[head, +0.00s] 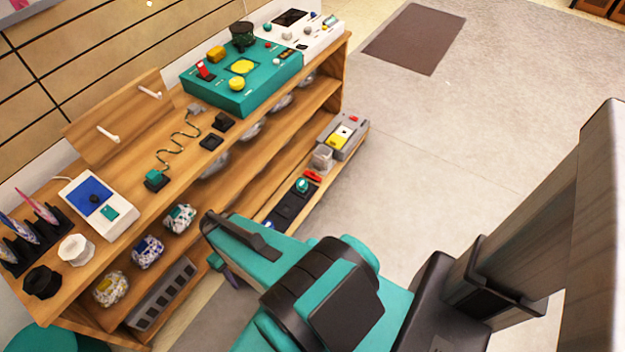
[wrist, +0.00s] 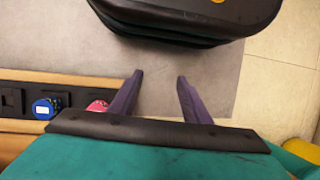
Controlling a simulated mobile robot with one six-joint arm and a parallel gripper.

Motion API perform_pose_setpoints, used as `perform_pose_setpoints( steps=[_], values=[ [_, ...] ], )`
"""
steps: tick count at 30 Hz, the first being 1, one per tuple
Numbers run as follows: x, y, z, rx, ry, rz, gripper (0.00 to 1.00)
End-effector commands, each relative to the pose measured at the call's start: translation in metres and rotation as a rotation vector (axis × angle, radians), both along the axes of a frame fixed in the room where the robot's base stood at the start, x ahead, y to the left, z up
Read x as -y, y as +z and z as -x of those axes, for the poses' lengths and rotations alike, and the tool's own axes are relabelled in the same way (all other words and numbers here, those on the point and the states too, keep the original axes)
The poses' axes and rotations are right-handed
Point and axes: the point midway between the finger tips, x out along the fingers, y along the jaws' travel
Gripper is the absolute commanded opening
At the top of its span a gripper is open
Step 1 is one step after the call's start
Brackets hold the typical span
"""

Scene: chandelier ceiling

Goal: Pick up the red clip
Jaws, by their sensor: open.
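A small red piece (head: 313,176), which looks like the red clip, lies on the low shelf beside a black holder. My gripper is open and empty. In the wrist view its two dark purple fingers (wrist: 160,78) stand apart over grey floor. A pink-red rounded thing (wrist: 97,106) sits just left of the left finger; I cannot tell if it is the clip. In the head view only a bit of a finger (head: 222,266) shows at the shelf's front, left of the red piece; my arm hides the rest.
The wooden shelf unit (head: 110,165) carries a teal panel box (head: 240,95) and several small devices. A grey cup (head: 322,158) and a grey box (head: 345,134) stand near the red piece. A blue round thing (wrist: 45,108) sits in a black rack. Open floor lies right.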

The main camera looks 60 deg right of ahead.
Motion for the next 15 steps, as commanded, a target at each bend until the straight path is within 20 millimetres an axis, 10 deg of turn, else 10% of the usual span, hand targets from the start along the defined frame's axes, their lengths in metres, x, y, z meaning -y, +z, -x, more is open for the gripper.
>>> perform_pose_setpoints(
  steps=[15],
  values=[
    [0.155, -0.061, -0.103, 0.246, -0.048, -0.086, 0.44]
  ],
)
